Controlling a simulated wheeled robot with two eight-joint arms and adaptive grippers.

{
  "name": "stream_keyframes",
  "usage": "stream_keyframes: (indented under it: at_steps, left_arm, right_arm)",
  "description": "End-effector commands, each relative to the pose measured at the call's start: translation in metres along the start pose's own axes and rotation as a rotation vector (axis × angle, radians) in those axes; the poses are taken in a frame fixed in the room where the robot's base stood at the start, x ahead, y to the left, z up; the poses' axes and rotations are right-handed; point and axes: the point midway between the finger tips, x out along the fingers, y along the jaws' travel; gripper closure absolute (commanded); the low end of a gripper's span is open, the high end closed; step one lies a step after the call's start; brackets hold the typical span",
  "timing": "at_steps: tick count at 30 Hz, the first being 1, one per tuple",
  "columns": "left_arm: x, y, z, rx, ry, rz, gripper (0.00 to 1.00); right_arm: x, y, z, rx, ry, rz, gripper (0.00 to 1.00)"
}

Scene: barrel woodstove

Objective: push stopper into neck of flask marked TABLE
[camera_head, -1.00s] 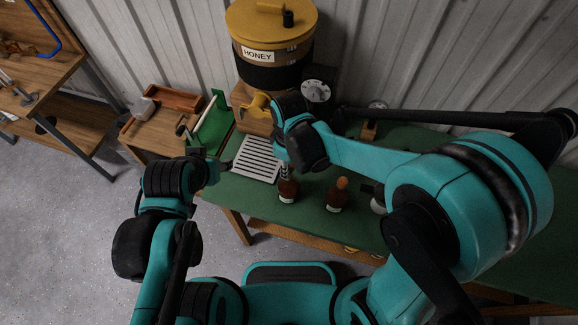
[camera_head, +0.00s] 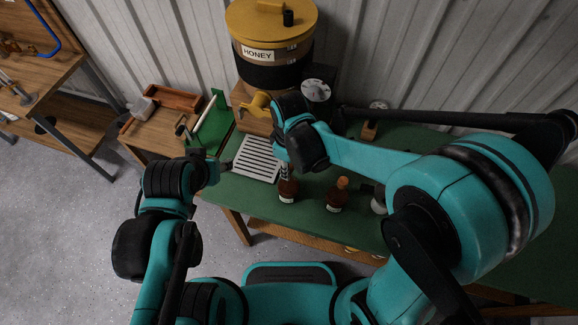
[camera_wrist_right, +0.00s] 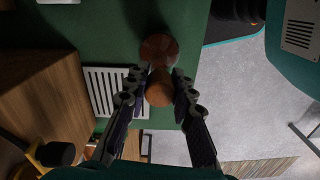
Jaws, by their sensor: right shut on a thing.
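A brown flask (camera_head: 288,190) with a pale label stands on the green table top (camera_head: 310,218). The label is too small to read, so I cannot tell whether it is marked TABLE. My right gripper (camera_head: 285,170) is directly above this flask, pointing down. In the right wrist view, my right gripper (camera_wrist_right: 157,88) is shut on a tan cork stopper (camera_wrist_right: 159,86). The flask (camera_wrist_right: 158,47) shows just beyond the stopper; whether the stopper is inside the neck is hidden. My left gripper (camera_head: 224,166) hangs near the slatted tray's left edge; its jaws are unclear.
A second brown flask (camera_head: 336,198) with an orange-brown top stands to the right. A pale round object (camera_head: 379,203) is partly hidden by my right arm. A white slatted tray (camera_head: 256,160) lies to the left. A honey barrel (camera_head: 270,45) with a yellow tap (camera_head: 256,104) stands behind.

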Motion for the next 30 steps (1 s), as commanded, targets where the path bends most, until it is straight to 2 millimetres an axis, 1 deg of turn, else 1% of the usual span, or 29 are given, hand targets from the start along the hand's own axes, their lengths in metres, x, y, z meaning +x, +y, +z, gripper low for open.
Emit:
stream_keyframes:
  at_steps: [14,26,30]
  left_arm:
    - [0.010,0.000,0.007,0.000,0.000,0.000,0.55]
    - [0.003,0.000,0.002,0.000,0.000,0.000,0.55]
    - [0.003,0.000,0.002,0.000,0.000,0.000,0.55]
  right_arm:
    - [0.013,0.000,0.000,0.000,0.000,0.000,0.90]
    - [0.003,0.000,0.000,0.000,0.000,0.000,0.90]
    - [0.002,0.000,0.000,0.000,0.000,0.000,0.90]
